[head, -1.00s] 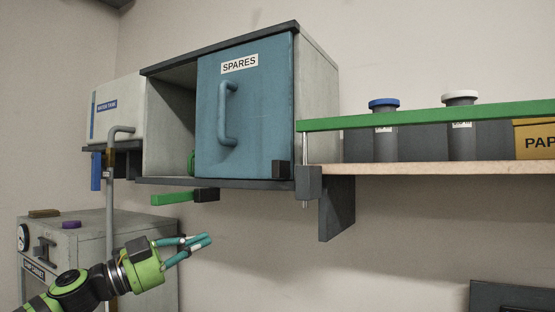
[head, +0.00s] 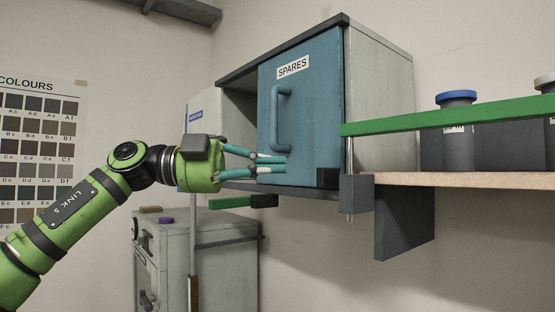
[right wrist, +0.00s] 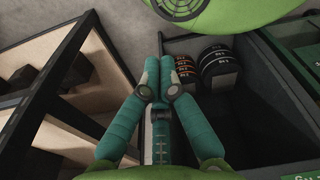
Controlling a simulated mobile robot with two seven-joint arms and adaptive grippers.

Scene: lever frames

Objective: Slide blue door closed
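The blue door (head: 315,115) labelled SPARES covers the right part of the grey cabinet (head: 380,95). A dark opening (head: 240,105) shows to the left of the door. The door has a vertical blue handle (head: 277,118) near its left edge. The gripper hides the opening's lower part. My right gripper (right wrist: 158,80) is shut in the right wrist view, with nothing visible in its fingers.
A green bar (head: 450,123) runs along the shelf (head: 460,180) at right, with a blue-capped canister (head: 455,130) behind it. A grey cabinet (head: 200,250) stands below. Black rolls (right wrist: 215,70) lie in a dark bin beside my right gripper.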

